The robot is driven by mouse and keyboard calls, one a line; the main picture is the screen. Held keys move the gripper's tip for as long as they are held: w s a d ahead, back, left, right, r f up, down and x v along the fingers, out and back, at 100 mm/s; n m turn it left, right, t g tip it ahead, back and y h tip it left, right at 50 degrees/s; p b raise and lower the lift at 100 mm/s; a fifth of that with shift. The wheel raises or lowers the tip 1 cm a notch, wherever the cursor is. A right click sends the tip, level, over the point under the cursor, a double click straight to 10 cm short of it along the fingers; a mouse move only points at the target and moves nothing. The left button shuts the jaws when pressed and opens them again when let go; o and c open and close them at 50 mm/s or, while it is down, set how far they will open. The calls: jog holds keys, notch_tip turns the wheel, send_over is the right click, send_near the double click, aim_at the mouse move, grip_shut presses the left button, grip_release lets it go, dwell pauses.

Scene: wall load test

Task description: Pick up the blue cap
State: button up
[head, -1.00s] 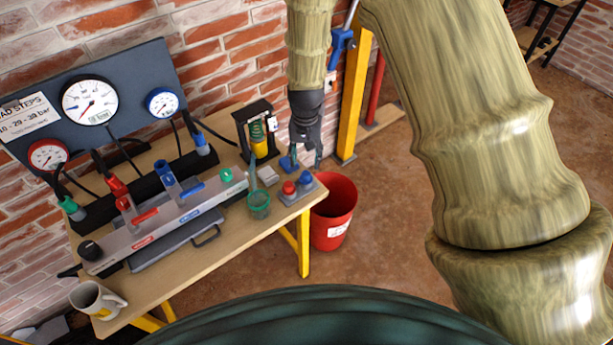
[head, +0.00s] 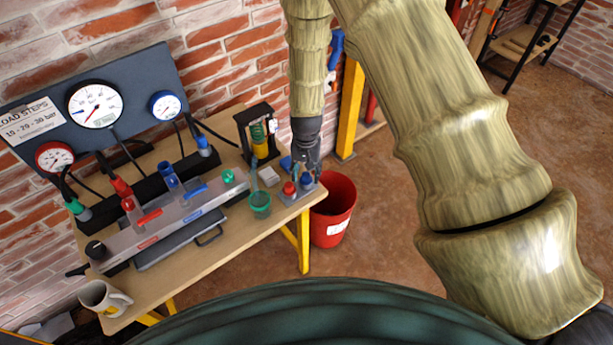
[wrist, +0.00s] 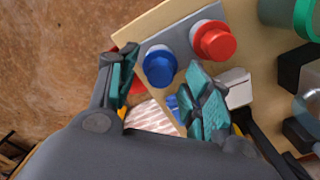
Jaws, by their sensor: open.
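The blue cap (head: 306,181) sits upright on a small grey plate (wrist: 176,40) at the table's right corner; it also shows in the wrist view (wrist: 159,66). A red cap (head: 289,188) stands beside it on the same plate, to the right of it in the wrist view (wrist: 214,41). My gripper (head: 304,171) is open and empty, right by the blue cap. In the wrist view my teal-padded fingertips (wrist: 160,82) lie to either side of the blue cap, which shows just past the gap between them. I cannot tell whether they touch it.
A red bucket (head: 333,212) stands on the floor beside the table corner. A green cup (head: 260,206), a grey-white block (head: 269,176) and a black-framed stand (head: 258,133) are close by. A gauge panel (head: 135,88) and a long grey fixture (head: 165,219) occupy the table's left.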

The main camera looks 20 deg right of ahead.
jog(key=shift+f, duration=0.25)
jog(key=c, duration=0.9)
jog(key=shift+r, duration=0.1)
